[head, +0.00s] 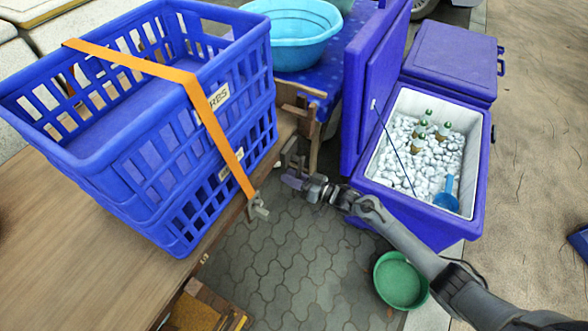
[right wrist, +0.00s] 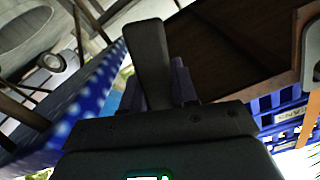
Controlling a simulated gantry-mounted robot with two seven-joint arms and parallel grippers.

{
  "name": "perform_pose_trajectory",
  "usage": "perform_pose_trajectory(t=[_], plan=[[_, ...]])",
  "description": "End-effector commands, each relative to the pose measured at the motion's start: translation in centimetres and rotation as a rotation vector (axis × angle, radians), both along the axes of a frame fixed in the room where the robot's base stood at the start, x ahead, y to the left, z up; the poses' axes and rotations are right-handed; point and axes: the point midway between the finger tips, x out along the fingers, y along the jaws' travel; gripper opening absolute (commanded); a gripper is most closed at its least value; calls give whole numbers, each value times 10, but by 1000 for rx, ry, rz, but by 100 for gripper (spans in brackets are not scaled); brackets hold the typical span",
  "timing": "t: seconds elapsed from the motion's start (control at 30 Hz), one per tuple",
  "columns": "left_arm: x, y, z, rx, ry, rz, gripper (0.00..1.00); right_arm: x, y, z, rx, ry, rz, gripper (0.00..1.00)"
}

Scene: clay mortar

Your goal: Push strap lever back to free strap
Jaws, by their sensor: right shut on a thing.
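An orange strap (head: 222,122) runs over the stacked blue crates (head: 165,130) and down their near side to a grey metal fitting (head: 259,208) at the table edge. It also shows at the right of the right wrist view (right wrist: 306,62). My right gripper (head: 289,181) is beside the table edge, right of the strap's lower end. In the right wrist view, its purple fingers (right wrist: 157,85) are shut on a dark grey lever (right wrist: 150,55) that sticks out beyond them. How the lever joins the strap is hidden. My left gripper is not in view.
The crates stand on a wooden table (head: 75,245). A green basin (head: 400,280) is on the paving below the arm. A light-blue basin (head: 297,35) is behind.

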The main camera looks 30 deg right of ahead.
Motion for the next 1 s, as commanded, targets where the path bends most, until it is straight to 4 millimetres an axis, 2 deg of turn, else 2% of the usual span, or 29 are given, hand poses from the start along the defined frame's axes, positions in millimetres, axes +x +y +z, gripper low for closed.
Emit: perform_pose_trajectory(t=[0.03, 0.33, 0.97, 1.0], plan=[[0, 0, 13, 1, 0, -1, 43, -1, 3, 7, 29, 18, 0, 0], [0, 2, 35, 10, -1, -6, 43, -7, 11, 10, 166, 101, 0, 0], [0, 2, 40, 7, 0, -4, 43, -8, 14, 9, 212, 128, 2, 0], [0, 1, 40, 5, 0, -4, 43, -8, 14, 9, 212, 128, 2, 34]])
